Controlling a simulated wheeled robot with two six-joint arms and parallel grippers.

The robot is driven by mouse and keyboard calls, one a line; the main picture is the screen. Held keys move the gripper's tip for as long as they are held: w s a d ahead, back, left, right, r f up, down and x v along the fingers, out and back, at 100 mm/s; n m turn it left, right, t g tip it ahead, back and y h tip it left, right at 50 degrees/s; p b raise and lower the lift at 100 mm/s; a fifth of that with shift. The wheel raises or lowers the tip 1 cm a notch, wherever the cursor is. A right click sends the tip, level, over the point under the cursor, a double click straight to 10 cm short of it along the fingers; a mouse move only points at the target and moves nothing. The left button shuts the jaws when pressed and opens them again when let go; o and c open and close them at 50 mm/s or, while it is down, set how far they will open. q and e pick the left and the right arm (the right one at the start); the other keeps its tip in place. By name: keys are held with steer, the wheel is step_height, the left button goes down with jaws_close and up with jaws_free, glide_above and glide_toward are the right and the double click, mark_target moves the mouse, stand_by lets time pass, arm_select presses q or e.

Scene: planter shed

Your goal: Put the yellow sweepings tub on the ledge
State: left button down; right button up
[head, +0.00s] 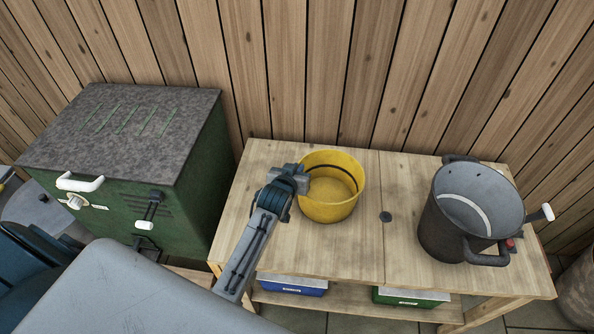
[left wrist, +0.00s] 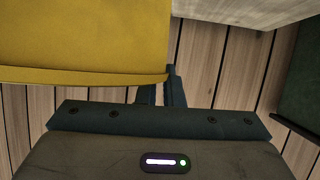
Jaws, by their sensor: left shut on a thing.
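The yellow tub (head: 333,208) is round, upright and looks empty in the head view. It is over the left half of a wooden bench top (head: 275,160); I cannot tell whether its base touches the wood. My left gripper (head: 302,176) is shut on the tub's left rim. In the left wrist view the yellow tub wall (left wrist: 80,40) fills the upper left, with the left gripper's fingers (left wrist: 172,88) at its edge. No surface is clearly marked as the ledge, apart from this bench top. My right gripper is not in view.
A big dark pot (head: 456,222) with handles stands on the bench's right half. A green cabinet (head: 195,190) with a grey top is at the left. Blue (head: 292,286) and green (head: 410,298) boxes sit on the lower shelf. A plank wall (head: 310,70) is behind.

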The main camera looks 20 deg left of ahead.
arm_select(q)
steer(key=shift+f, duration=0.1)
steer(key=c, duration=1.6)
jaws_free()
steer(key=shift+o, duration=0.2)
